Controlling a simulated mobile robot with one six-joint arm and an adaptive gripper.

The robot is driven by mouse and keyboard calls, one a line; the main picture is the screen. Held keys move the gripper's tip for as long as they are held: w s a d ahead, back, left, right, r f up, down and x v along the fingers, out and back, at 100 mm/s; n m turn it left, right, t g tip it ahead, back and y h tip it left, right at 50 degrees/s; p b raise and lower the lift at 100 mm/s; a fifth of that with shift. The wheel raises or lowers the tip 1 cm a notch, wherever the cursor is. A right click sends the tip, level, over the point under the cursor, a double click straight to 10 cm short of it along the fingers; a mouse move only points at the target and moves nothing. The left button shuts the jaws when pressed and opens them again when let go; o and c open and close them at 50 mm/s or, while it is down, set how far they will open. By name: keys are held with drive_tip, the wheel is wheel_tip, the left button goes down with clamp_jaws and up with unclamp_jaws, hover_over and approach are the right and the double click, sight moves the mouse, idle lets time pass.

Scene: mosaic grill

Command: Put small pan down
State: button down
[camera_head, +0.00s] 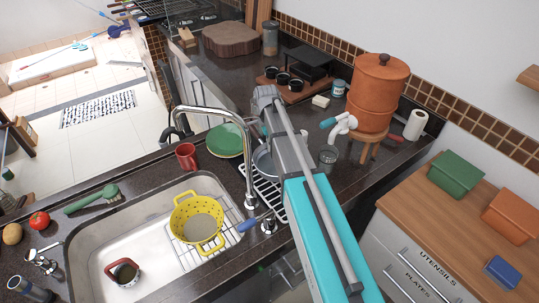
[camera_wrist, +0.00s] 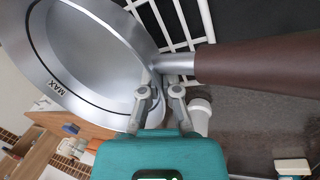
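The small pan is grey metal with a brown handle. In the wrist view its round bowl (camera_wrist: 80,50), marked MAX, fills the upper left, and the handle (camera_wrist: 255,60) reaches right. My gripper (camera_wrist: 160,92) has its two fingers close together at the pan's edge, near the handle's root; it looks shut on the pan there, with the contact partly hidden. In the head view the pan (camera_head: 262,162) shows beside my arm, over or at the white drying rack (camera_head: 268,196). Whether the pan rests on the rack I cannot tell.
A green plate (camera_head: 226,140) and a red mug (camera_head: 186,156) stand left of the pan. The tap (camera_head: 247,150) rises close by. A glass (camera_head: 327,158) and a terracotta dispenser (camera_head: 377,95) are to the right. The sink holds a yellow colander (camera_head: 196,220).

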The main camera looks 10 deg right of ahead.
drive_tip(key=shift+f+b, duration=1.9)
drive_tip(key=shift+f, duration=0.1)
drive_tip(key=c, duration=0.8)
unclamp_jaws()
drive_tip(key=shift+r, duration=0.2)
drive_tip(key=p+v, duration=1.1)
drive_tip(key=v, duration=0.1)
drive_tip(key=shift+p, duration=0.3)
drive_tip(key=shift+s, duration=0.1)
